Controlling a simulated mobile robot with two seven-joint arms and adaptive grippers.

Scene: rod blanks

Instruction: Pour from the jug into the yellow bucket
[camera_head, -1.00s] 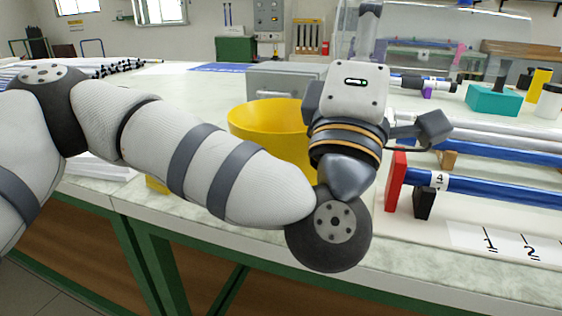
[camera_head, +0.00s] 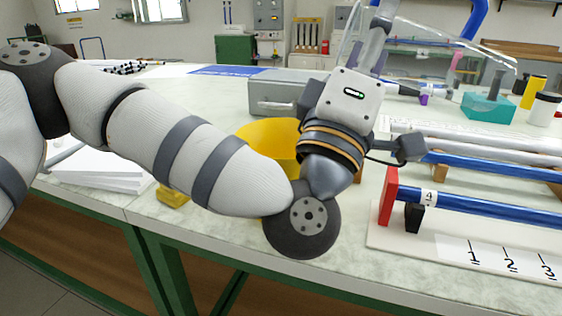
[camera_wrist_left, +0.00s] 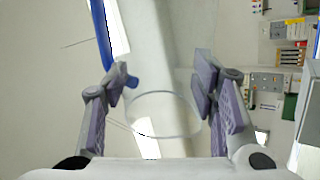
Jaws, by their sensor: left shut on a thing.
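My left gripper (camera_head: 378,32) is raised above the bench, beyond the wrist, and tilts to the right. It is shut on the clear jug, whose faint see-through edge (camera_head: 437,24) and blue handle (camera_head: 476,16) show at the upper right. In the left wrist view the gripper fingers (camera_wrist_left: 158,100) stand on both sides of the jug's clear round outline (camera_wrist_left: 165,92), with the blue handle (camera_wrist_left: 101,35) at upper left. I cannot make out the contents. The yellow bucket (camera_head: 262,132) stands on the bench, partly hidden behind my left forearm and wrist.
A grey metal box (camera_head: 270,97) stands behind the bucket. Blue rods (camera_head: 490,207) lie on a rack with a red end block (camera_head: 388,196) at right. A teal holder (camera_head: 487,107) and yellow cylinder (camera_head: 533,88) stand farther back. White paper (camera_head: 100,170) lies at left.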

